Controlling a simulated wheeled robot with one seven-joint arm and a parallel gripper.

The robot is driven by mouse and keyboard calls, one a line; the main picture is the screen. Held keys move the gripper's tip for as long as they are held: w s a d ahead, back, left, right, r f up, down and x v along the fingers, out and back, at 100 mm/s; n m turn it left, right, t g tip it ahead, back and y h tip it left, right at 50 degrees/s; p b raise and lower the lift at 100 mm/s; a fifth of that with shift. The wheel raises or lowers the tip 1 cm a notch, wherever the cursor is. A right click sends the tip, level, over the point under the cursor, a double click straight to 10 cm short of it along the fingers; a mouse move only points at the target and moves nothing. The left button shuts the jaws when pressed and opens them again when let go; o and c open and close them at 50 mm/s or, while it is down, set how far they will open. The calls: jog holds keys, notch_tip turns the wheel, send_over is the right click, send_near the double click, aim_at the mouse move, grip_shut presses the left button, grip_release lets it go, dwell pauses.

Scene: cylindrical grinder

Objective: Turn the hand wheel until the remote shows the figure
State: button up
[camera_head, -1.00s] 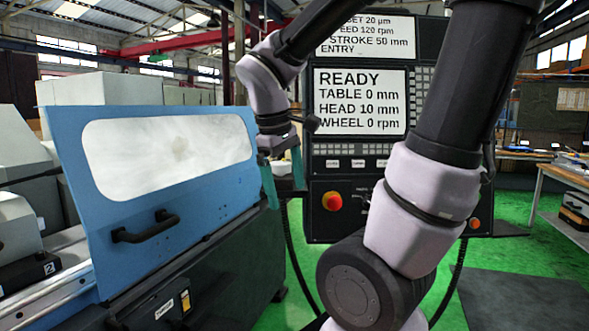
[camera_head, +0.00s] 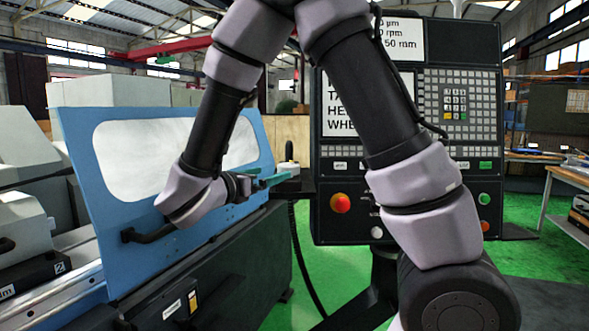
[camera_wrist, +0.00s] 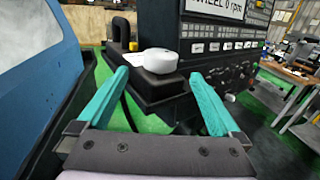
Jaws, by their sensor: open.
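A white round knob, which looks like the hand wheel (camera_wrist: 158,62), sits on a dark box-like ledge (camera_wrist: 150,95) beside the control cabinet. It also shows in the head view (camera_head: 288,167), partly behind my fingers. My gripper (camera_wrist: 159,75) is open and empty. Its two teal fingers point toward the knob, one on each side of it in the wrist picture; I cannot tell whether they touch it. In the head view my gripper (camera_head: 282,166) is just left of the cabinet. A readout screen (camera_head: 340,120) is mostly hidden by my arm. I cannot make out a separate remote.
The blue machine door (camera_head: 180,220) with its window and black handle (camera_head: 150,235) stands left of my gripper. The control cabinet (camera_head: 325,225) with a red knob (camera_head: 341,203) stands to the right. A black upright loop (camera_wrist: 121,31) rises behind the white knob.

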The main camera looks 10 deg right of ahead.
aim_at(298, 170)
jog(key=x, duration=0.9)
jog(key=shift+w+d, duration=0.1)
jog(key=shift+d, duration=0.15)
jog(key=c, duration=1.3)
jog(key=shift+m+g+h, duration=0.4)
jog(key=m+g+h, duration=0.1)
jog(key=m+g, duration=0.1)
jog(key=m+g+h, duration=0.1)
jog(key=g+h, duration=0.1)
jog(key=g, duration=0.1)
jog(key=shift+a+m, duration=0.1)
jog(key=shift+m, duration=0.3)
jog(key=m+g, duration=0.2)
jog(key=g, duration=0.1)
jog(key=m+g+h, duration=0.1)
jog(key=m+g, duration=0.1)
jog(key=g, duration=0.2)
jog(key=shift+m, duration=0.3)
jog(key=m+g, duration=0.2)
jog(key=g, duration=0.1)
jog(key=m+g+y, duration=0.1)
jog(key=m+g, duration=0.1)
jog(key=g, duration=0.2)
jog(key=shift+m+y, duration=0.3)
jog(key=shift+m+g+y, duration=1.7)
jog(key=shift+m+g, duration=0.1)
jog(key=shift+g, duration=0.7)
